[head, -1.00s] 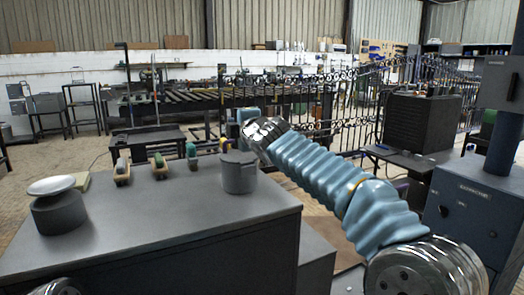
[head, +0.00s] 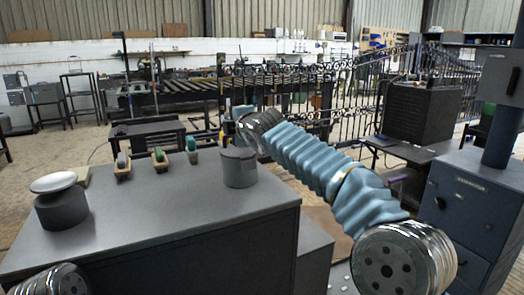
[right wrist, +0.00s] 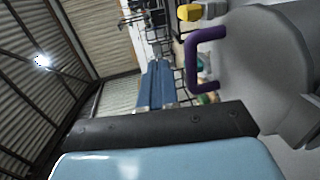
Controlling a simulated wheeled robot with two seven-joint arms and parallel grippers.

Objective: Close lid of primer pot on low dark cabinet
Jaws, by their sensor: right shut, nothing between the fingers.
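The low dark cabinet (head: 140,225) fills the lower left of the head view. A dark grey pot (head: 239,168) stands upright near its right far edge. A second dark pot (head: 62,209) with a pale round top (head: 53,182) stands at the left. I cannot read which is the primer pot. My right arm reaches in from the right, and its hand is at the grey pot's far right, largely hidden; I cannot tell whether they touch. In the right wrist view my right gripper (right wrist: 160,125) is shut and empty beside a large grey rounded surface (right wrist: 265,60). My left gripper is out of view.
Several small brushes or blocks, one of them a wood-and-green piece (head: 159,161), stand along the cabinet's far edge. A purple U-shaped handle (right wrist: 190,62) shows beside the grey surface in the right wrist view. The cabinet's front top is clear. A blue cabinet (head: 470,205) stands at right.

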